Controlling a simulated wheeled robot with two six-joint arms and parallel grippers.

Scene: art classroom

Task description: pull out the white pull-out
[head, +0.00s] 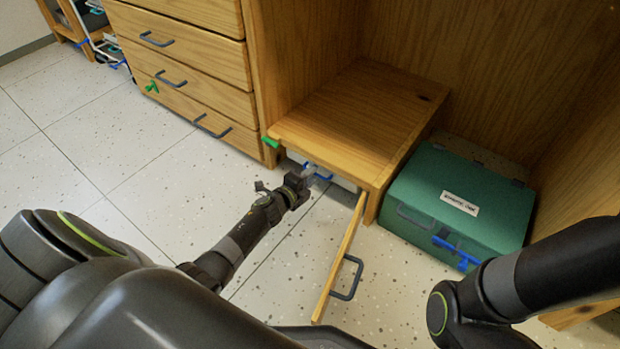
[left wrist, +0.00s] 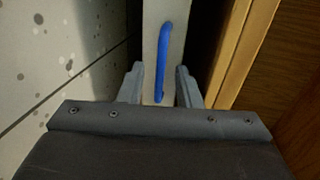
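The white pull-out (left wrist: 151,38) shows in the left wrist view as a narrow white front with a blue bar handle (left wrist: 165,55). In the head view the blue handle (head: 308,166) shows in the opening of a low wooden cabinet, and the pull-out is mostly hidden under the cabinet top. My left gripper (head: 312,176) is at this opening. In the left wrist view its fingers (left wrist: 160,82) are apart, one on each side of the handle's lower end, with gaps to it. My right arm shows at lower right, but its gripper is out of view.
The low cabinet's wooden door (head: 339,262) stands open, just right of my left gripper. A green case (head: 455,200) with a blue latch sits right of the cabinet (head: 360,115). Drawers (head: 190,55) stand at upper left. The floor (head: 110,150) at left is clear.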

